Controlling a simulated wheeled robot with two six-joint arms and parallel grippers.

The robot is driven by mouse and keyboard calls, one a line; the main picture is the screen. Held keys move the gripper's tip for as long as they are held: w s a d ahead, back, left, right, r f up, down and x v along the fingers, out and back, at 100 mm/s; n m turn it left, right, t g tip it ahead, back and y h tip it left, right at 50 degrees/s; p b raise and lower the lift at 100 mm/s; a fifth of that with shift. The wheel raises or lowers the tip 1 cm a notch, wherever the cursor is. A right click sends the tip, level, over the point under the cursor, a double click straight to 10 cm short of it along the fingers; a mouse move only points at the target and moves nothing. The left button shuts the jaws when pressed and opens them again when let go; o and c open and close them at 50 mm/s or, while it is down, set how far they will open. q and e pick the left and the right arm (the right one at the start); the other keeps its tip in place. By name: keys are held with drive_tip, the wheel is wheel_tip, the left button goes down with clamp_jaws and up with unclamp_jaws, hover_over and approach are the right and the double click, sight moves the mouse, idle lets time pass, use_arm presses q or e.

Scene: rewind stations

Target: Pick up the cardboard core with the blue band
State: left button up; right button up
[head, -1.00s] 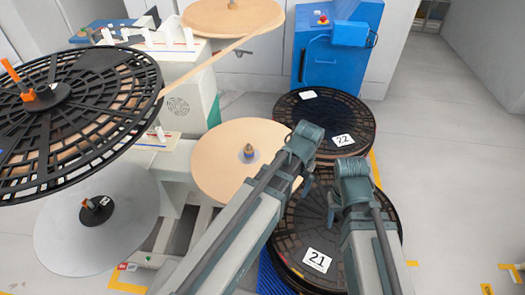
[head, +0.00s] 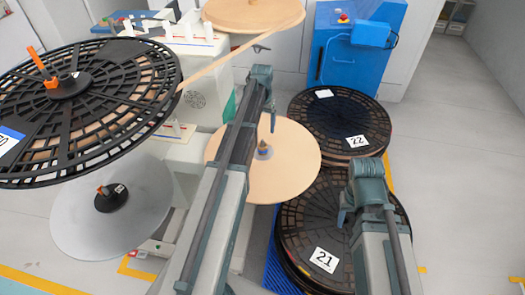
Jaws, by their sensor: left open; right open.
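I cannot make out a cardboard core with a blue band for certain. A small hub (head: 263,150) with a bluish lower part stands at the middle of the tan disc (head: 295,165). My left gripper (head: 272,118) is at the end of the arm reaching up the middle, over the left part of that disc as seen here. My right gripper (head: 343,214) is lower right, in front of the black reel stack marked 21 (head: 300,215). Both are open with nothing seen in them; their fingers are largely hidden by the arms.
A large black slotted reel (head: 120,120) juts in at the left, above a grey disc (head: 85,220). Another black stack marked 22 (head: 350,115) stands behind stack 21. A blue cabinet (head: 350,60) is at the back. The floor (head: 460,130) at right is clear.

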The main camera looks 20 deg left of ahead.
sight(263, 146)
use_arm(q)
wheel_tip(263, 146, down, 7)
drive_tip(key=b, duration=0.6)
drive_tip(key=shift+f, duration=0.15)
wheel_tip(263, 146, down, 5)
drive_tip(key=b, duration=0.5)
drive_tip(key=shift+w+f+b, duration=0.1)
drive_tip(key=shift+f+b, duration=0.05)
drive_tip(key=shift+b, duration=0.2)
drive_tip(key=c, duration=1.4)
